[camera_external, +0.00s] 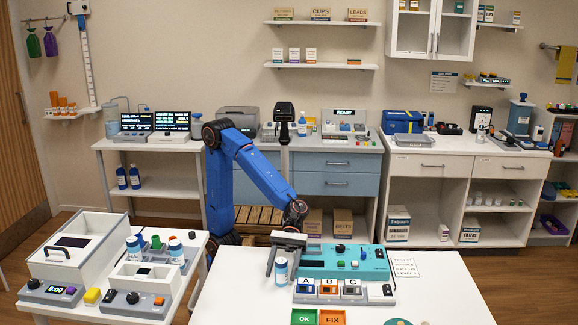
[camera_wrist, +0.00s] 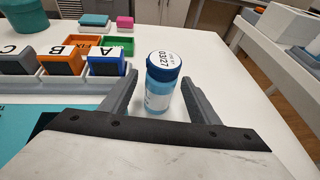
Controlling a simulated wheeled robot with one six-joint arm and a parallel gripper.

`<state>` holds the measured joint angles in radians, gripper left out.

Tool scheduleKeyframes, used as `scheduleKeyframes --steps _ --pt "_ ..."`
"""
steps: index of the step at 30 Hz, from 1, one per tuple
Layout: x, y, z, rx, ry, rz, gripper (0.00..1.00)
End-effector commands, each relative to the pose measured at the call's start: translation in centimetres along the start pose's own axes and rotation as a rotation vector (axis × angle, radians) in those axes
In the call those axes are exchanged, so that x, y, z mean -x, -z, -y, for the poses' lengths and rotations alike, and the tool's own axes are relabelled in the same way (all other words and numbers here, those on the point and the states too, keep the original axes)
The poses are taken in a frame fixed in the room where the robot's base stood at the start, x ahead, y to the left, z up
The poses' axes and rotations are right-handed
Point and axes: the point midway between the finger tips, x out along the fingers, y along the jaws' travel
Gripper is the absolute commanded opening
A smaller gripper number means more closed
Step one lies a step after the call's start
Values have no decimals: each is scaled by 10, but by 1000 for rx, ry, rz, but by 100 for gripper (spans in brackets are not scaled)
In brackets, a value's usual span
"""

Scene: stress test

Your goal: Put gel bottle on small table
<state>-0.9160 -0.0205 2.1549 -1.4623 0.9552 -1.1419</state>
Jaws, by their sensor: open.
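A small bottle with a blue cap and white top marked "03/27" (camera_wrist: 160,92) stands upright on a white table (camera_wrist: 228,88); whether it is the gel bottle I cannot tell. The same bottle (camera_external: 281,271) shows under my gripper in the external view. My gripper (camera_wrist: 160,80) is open, with one finger on each side of the bottle and visible gaps beside it. The white table (camera_external: 240,300) is at the front right. A smaller-looking white table (camera_external: 203,240) stands at the left, holding several things. Which one is the small table is not marked.
A teal device (camera_external: 345,262) and a row of A, B, C blocks (camera_external: 328,287) are right of the bottle in the external view. Green OK (camera_external: 304,317) and orange FIX (camera_external: 332,317) trays lie in front. The left table holds a large white box (camera_external: 75,252) and similar capped bottles (camera_external: 175,247).

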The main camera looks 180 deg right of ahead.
Motion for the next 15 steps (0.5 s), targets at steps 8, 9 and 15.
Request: scheduleKeyframes --steps 8,9,15 --pt "-6 -1 0 -1 -1 1 56" --pt "-6 0 0 -1 -1 1 48" --pt "-6 0 0 -1 -1 1 9"
